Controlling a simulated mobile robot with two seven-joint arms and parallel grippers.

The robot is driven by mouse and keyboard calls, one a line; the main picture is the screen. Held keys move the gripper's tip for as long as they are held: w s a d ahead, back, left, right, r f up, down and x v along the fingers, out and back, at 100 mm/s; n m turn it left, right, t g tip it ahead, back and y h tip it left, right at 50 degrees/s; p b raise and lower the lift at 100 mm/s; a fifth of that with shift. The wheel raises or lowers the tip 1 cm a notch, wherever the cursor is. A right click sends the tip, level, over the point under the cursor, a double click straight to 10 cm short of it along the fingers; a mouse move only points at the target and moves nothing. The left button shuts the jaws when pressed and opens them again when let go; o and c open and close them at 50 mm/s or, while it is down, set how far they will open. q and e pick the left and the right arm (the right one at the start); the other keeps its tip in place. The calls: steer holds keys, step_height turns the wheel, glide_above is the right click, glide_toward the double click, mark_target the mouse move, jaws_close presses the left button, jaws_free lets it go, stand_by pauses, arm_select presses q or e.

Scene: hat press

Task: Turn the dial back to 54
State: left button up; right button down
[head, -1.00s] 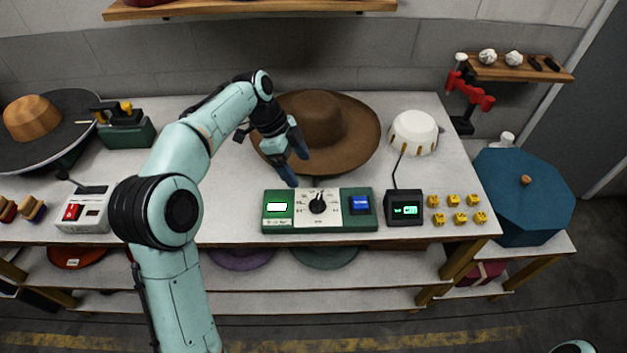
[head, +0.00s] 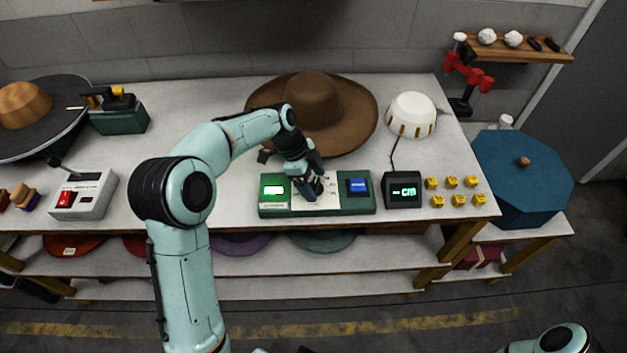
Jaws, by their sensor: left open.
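The green control box (head: 333,207) lies near the front edge of the workbench. It carries a lit white-green panel (head: 274,190) at its left, a pale dial plate in the middle and a blue button (head: 358,187) at its right. My left gripper (head: 311,190) is open over the dial plate. It hides most of the black dial and its scale, so the setting cannot be read. I cannot tell whether the fingers touch the dial. A small black display (head: 403,190) beside the box shows "-- CM" in green. My right gripper is out of view.
A wide brown hat (head: 318,108) lies behind the box. A white dome (head: 412,115) stands to its right. Several yellow blocks (head: 452,183) lie right of the display. A grey box with a red switch (head: 84,194) stands at the left.

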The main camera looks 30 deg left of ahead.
arm_select(q)
steer(key=shift+f, duration=0.15)
steer(key=c, duration=1.1)
steer(key=shift+o, duration=0.2)
